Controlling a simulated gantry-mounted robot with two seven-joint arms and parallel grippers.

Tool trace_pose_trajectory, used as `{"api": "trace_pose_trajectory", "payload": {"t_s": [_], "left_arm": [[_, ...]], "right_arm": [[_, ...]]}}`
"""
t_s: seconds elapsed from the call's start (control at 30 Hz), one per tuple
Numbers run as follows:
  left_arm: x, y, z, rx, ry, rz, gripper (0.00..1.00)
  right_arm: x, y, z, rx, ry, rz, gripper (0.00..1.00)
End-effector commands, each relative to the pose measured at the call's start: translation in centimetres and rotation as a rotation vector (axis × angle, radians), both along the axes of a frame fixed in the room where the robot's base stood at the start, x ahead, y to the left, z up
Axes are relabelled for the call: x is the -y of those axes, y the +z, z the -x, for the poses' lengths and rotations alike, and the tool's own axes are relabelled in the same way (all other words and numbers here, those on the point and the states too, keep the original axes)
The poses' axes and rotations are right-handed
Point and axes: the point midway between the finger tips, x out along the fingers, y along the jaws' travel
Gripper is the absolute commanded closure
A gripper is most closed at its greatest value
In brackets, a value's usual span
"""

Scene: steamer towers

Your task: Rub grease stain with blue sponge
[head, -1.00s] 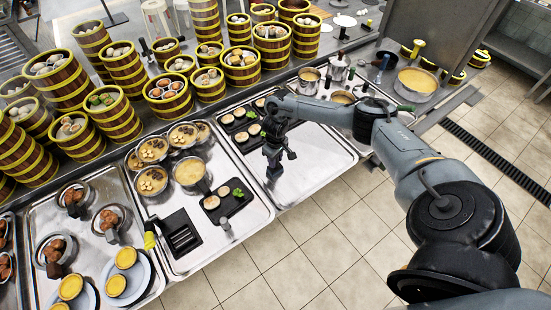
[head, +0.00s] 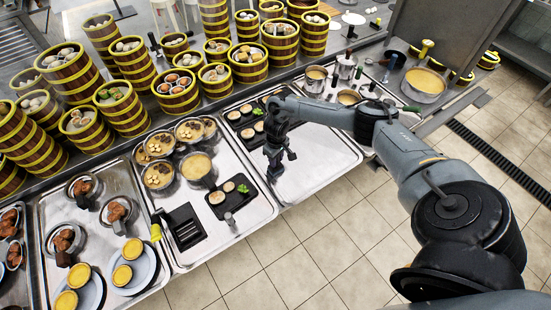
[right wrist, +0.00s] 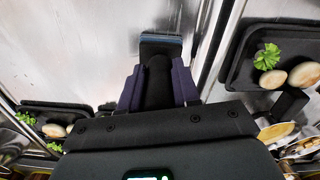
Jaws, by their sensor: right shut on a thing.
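My right gripper (head: 274,172) hangs over the left edge of the bare steel tray, fingers down. In the right wrist view, the gripper (right wrist: 158,85) is shut on a dark handle. A blue-grey slab, which looks like the blue sponge (right wrist: 161,41), shows just beyond the fingertips, over or on bare metal. I cannot tell whether it touches the tray. In the head view the sponge is too small and dark to make out. I cannot pick out a distinct grease stain; only streaky shine shows on the metal (right wrist: 75,50). My left gripper is not in view.
A black plate (head: 214,209) with buns and green garnish lies left of the gripper. Another black plate (head: 236,116) lies behind it. The steel tray (head: 325,165) is clear to the right. Steamer towers (head: 122,110) stand at the back left; pots (head: 314,80) stand at the back right.

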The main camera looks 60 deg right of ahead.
Motion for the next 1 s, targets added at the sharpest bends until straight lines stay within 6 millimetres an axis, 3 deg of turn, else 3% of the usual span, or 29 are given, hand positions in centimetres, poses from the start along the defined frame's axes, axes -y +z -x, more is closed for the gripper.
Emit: {"api": "trace_pose_trajectory", "payload": {"t_s": [0.4,1.0], "left_arm": [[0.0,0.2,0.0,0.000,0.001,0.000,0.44],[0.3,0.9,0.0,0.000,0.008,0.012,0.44]], "right_arm": [[1.9,-0.2,0.8,0.001,0.000,0.000,1.00],[1.0,0.0,0.4,0.000,0.001,-0.001,1.00]]}}
